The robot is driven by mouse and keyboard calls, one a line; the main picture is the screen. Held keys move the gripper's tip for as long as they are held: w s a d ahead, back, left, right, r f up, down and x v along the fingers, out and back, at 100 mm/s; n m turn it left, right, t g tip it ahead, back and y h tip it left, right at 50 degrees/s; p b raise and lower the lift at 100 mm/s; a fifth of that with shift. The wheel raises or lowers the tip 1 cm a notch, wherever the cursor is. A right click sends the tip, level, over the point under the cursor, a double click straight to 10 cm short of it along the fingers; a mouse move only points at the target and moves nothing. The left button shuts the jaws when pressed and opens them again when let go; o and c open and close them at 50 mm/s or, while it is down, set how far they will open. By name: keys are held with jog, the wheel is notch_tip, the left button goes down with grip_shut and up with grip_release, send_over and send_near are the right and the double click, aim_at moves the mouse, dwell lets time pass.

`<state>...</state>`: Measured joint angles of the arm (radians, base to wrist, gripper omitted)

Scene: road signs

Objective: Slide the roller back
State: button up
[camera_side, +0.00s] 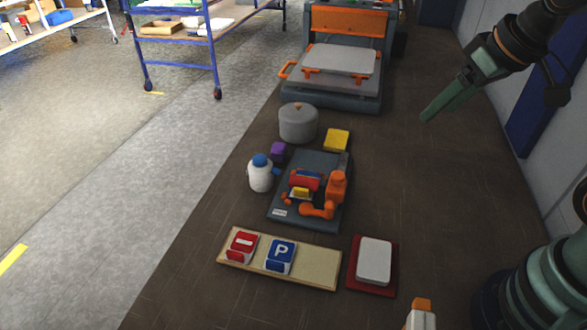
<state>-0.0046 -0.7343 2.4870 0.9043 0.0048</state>
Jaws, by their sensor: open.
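A small press-like device with a dark grey base (318,163) stands mid-table. On it is a red and blue roller-like part (307,180), with orange pieces around it and an upright orange part (337,186) to its right. A small yellow piece (299,194) sits in front of the red part. I cannot tell exactly which part is the roller. My gripper (427,117) hangs in the air at the upper right, well apart from the device and pointing down to the left. It is open and empty, its fingers seen nearly edge-on.
A wooden board (318,272) with a red sign and a blue P sign lies in front. A red tray (357,285) with a white plate is beside it. A white bottle (261,177), purple block (279,150), grey pot (298,123) and yellow block (337,140) surround the device.

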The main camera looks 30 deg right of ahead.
jog(key=w+a+g, duration=0.3)
jog(key=w+a, duration=0.2)
jog(key=w, duration=0.1)
jog(key=g, duration=0.3)
send_over(338, 174)
notch_tip(338, 174, down, 6)
notch_tip(338, 174, down, 12)
jog(key=shift+s+r, duration=0.1)
jog(key=shift+r, duration=0.15)
grip_shut()
dwell(1.1)
